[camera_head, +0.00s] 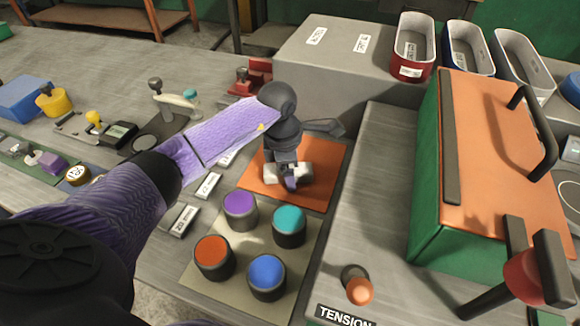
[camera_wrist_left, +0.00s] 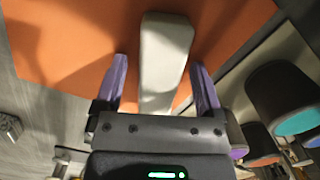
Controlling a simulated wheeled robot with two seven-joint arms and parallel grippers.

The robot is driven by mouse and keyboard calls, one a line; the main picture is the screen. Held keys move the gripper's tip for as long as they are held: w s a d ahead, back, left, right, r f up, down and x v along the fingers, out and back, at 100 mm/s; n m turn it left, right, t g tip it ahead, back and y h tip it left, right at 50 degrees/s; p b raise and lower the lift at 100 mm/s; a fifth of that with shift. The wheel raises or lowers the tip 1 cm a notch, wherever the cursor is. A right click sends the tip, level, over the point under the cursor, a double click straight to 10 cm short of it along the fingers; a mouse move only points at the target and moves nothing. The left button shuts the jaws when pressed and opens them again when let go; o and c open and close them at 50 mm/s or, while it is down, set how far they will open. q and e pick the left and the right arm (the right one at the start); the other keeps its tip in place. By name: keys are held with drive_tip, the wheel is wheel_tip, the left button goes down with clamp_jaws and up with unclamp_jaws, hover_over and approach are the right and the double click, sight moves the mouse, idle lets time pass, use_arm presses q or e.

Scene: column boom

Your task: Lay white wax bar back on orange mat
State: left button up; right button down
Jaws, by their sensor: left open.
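The white wax bar (camera_wrist_left: 165,52) lies on the orange mat (camera_wrist_left: 65,60) in the left wrist view, between the two purple fingers of my left gripper (camera_wrist_left: 162,85). The fingers stand apart, with a gap on each side of the bar. In the head view my left gripper (camera_head: 290,182) is over the orange mat (camera_head: 322,160), and ends of the white wax bar (camera_head: 304,173) show at its sides. The gripper hides the bar's middle. My right gripper is not in view.
Purple, teal, orange and blue capped cylinders (camera_head: 267,278) stand on a beige mat (camera_head: 230,262) just in front. A grey box (camera_head: 330,60) rises behind the orange mat. A green case with an orange lid (camera_head: 500,150) is at the right.

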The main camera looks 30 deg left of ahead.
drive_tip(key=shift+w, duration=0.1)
use_arm(q)
wheel_tip(320, 180, up, 12)
drive_tip(key=a+p, duration=0.1)
drive_tip(key=p, duration=0.2)
drive_tip(key=shift+s, duration=0.45)
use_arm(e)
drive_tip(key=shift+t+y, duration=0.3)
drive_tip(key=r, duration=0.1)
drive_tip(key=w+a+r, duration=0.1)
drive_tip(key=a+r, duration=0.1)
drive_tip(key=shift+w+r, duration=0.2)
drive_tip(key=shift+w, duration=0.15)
use_arm(q)
drive_tip(key=shift+a+r, duration=0.1)
drive_tip(key=shift+r, duration=0.05)
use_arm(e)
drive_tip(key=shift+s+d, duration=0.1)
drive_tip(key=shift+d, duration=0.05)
